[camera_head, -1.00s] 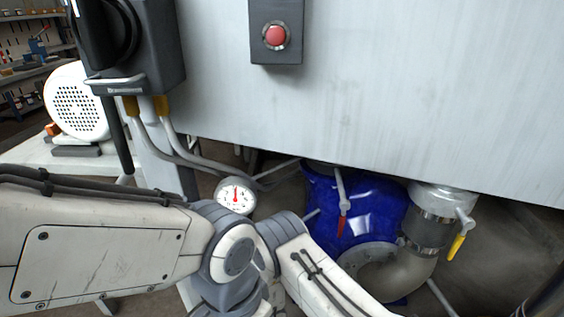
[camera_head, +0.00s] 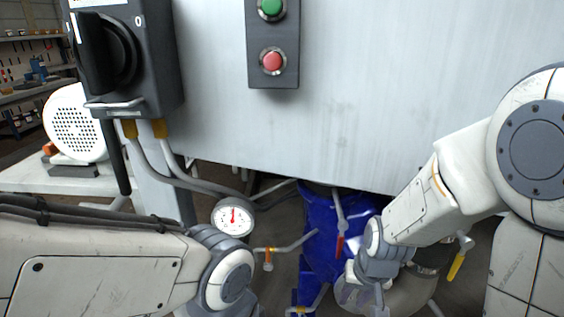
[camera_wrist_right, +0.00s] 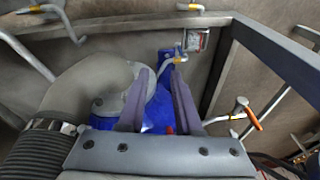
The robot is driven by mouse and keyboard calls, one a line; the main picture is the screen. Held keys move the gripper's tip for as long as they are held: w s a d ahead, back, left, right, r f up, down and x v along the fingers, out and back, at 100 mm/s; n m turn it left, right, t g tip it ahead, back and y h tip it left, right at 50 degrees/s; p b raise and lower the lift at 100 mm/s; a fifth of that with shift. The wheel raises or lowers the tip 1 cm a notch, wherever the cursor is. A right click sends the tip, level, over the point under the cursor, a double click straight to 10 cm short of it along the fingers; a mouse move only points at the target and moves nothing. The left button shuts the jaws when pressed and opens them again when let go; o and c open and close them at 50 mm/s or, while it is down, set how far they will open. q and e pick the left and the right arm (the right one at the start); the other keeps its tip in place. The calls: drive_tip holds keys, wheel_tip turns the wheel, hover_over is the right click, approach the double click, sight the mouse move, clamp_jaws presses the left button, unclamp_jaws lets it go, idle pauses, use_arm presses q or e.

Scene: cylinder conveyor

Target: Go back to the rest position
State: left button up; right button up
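My right arm comes in from the right in the head view, bent down towards the pipework. My right gripper (camera_head: 365,292) is low in front of the blue housing (camera_head: 320,235) and the grey pipe elbow (camera_head: 412,292). In the right wrist view the two fingers of my right gripper (camera_wrist_right: 160,75) stand apart with nothing held between them. The blue housing (camera_wrist_right: 160,118) shows behind the gap. My left upper arm and elbow show at the lower left of the head view. My left gripper is out of view.
A grey panel (camera_head: 340,120) with a green button (camera_head: 271,6) and a red button (camera_head: 272,61) stands ahead. A black rotary switch (camera_head: 108,50) is at left. A gauge (camera_head: 233,217), a red-handled valve (camera_head: 340,243) and a yellow-handled valve (camera_head: 456,266) sit below the panel.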

drive_tip(key=s+d+r+n, duration=0.2)
drive_tip(key=s+d, duration=0.1)
drive_tip(key=s+a+r+n+g, duration=0.1)
drive_tip(key=s+a+r+n, duration=0.25)
drive_tip(key=s+a, duration=0.35)
drive_tip(key=s+a+r+n+g, duration=0.1)
drive_tip(key=s+a+r+n, duration=0.1)
drive_tip(key=s+a+n, duration=0.3)
wheel_tip(320, 180, up, 35)
drive_tip(key=s+a+m+p, duration=0.1)
drive_tip(key=p, duration=3.4)
drive_tip(key=shift+s+a+r, duration=0.2)
drive_tip(key=shift+s, duration=0.15)
drive_tip(key=shift+d, duration=0.1)
